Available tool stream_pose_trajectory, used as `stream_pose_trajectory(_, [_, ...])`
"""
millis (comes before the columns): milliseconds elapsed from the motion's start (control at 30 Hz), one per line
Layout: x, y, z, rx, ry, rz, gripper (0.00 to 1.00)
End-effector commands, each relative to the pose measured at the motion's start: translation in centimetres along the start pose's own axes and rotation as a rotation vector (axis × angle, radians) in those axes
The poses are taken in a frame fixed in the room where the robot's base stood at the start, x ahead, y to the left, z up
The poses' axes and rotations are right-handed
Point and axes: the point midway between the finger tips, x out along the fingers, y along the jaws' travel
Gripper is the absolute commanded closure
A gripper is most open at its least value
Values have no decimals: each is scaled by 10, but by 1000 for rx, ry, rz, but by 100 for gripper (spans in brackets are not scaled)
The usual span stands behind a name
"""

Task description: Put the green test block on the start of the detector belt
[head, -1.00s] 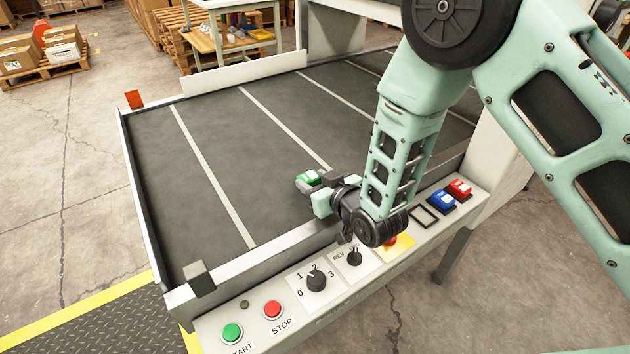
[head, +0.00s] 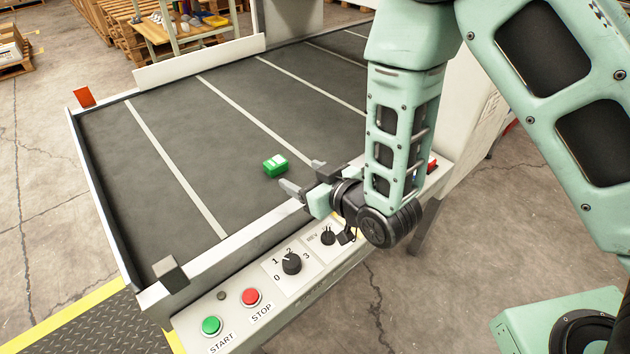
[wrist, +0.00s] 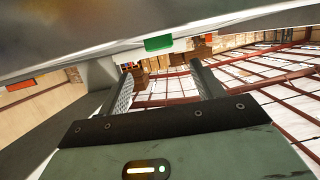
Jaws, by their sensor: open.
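The green test block (head: 275,164), with a pale label on top, lies on the dark belt (head: 180,130) between two white cross stripes, near the belt's front side. My gripper (head: 301,177) is open and empty, low over the belt's front edge. Its fingers point toward the block and stand a little apart from it, to the right and nearer the panel. In the wrist view the block (wrist: 158,44) shows beyond the two spread fingers (wrist: 160,80), roughly centred between them.
A control panel with a green START button (head: 211,326), a red STOP button (head: 251,298) and a black dial (head: 291,263) runs along the front rail. An orange marker (head: 84,96) stands at the belt's far left corner. The belt is otherwise clear.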

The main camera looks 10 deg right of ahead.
Motion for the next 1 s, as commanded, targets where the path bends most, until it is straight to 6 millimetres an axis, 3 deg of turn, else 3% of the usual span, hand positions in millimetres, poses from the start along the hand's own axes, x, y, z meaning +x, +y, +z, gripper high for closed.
stream_pose_trajectory(200, [-27, 0, 0, 0, 0, 0, 34])
stream_pose_trajectory(467, [-33, -1, -1, 2, -12, -1, 34])
stream_pose_trajectory(667, [-38, -9, -9, 29, -172, -16, 34])
stream_pose_trajectory(867, [-71, -26, -17, 50, -456, -51, 34])
stream_pose_trajectory(1000, [-112, -38, -22, 44, -660, -76, 34])
